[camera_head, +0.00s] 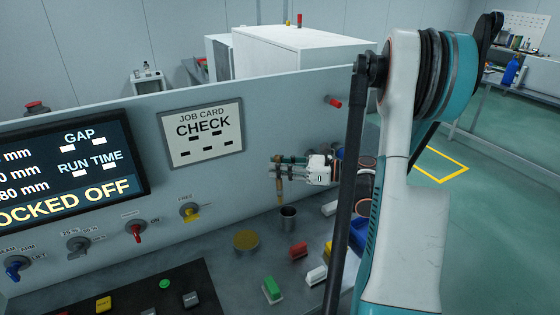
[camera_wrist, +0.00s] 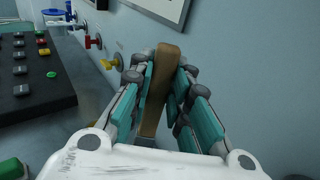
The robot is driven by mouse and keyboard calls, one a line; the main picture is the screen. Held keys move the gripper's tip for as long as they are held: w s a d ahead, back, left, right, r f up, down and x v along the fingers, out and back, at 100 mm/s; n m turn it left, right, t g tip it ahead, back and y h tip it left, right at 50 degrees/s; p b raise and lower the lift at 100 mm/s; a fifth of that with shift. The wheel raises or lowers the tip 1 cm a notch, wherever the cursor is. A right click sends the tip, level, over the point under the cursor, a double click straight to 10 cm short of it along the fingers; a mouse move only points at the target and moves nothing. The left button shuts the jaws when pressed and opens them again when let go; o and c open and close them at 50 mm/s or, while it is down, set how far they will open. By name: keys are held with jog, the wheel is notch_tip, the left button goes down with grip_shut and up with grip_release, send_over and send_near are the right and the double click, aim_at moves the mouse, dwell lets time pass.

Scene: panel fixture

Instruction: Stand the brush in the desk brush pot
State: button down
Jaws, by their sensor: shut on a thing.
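My gripper (camera_head: 279,162) is shut on the brush (camera_head: 279,190), a brown, slim piece that hangs nearly upright below the fingers in the head view. In the wrist view the brush (camera_wrist: 162,85) shows as a tan, flat-sided bar between the teal pads of my gripper (camera_wrist: 163,90). The desk brush pot (camera_head: 288,223), a small grey open cylinder, stands on the desk. In the head view the brush's lower end is above the pot's rim and slightly left of it, apart from it. The pot is not visible in the wrist view.
A round brass-coloured disc (camera_head: 247,240) lies left of the pot. Red (camera_head: 298,251), green (camera_head: 272,290) and white (camera_head: 316,275) blocks sit in front. The upright panel (camera_head: 255,200) with knobs rises behind. My arm hides the desk's right side.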

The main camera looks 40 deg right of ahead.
jog(key=s+d+f+m+t+h+b, duration=0.1)
jog(key=d+f+b, duration=0.2)
jog(key=f+b, duration=0.4)
jog(key=shift+s+f+t, duration=0.2)
jog(key=shift+f+t, duration=0.1)
jog(key=shift+f, duration=1.25)
jog(key=c, duration=1.4)
grip_release()
jog(key=shift+c, duration=0.2)
jog(key=v, duration=1.2)
